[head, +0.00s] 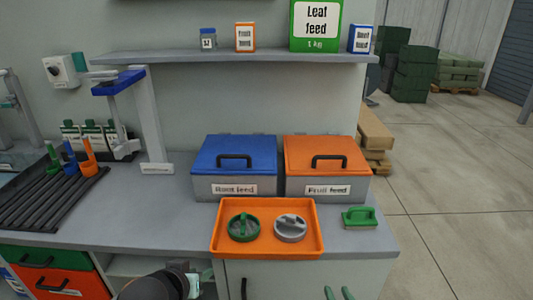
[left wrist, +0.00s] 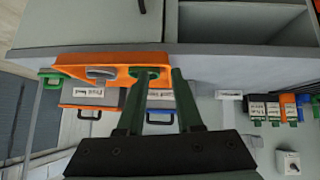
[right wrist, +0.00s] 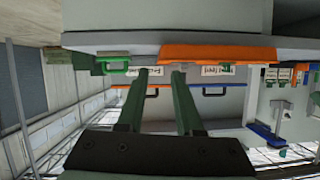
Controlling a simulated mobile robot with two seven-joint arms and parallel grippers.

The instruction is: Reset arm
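My left gripper (left wrist: 161,76) is open and empty in the left wrist view, its two green fingers apart; in the head view a dark part of my left arm (head: 150,287) shows at the bottom edge. My right gripper (right wrist: 159,76) is open and empty in the right wrist view; its green fingertips (head: 338,293) show at the bottom of the head view. Both are in front of the bench edge. An orange tray (head: 227,253) on the bench holds a green round knobbed piece (head: 243,228) and a grey one (head: 290,228).
Behind the tray stand a blue-lidded "Root feed" bin (head: 235,154) and an orange-lidded "Fruit feed" bin (head: 326,153), both closed. A green-handled brush (head: 359,217) lies right of the tray. A shelf (head: 240,57) overhangs the bench.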

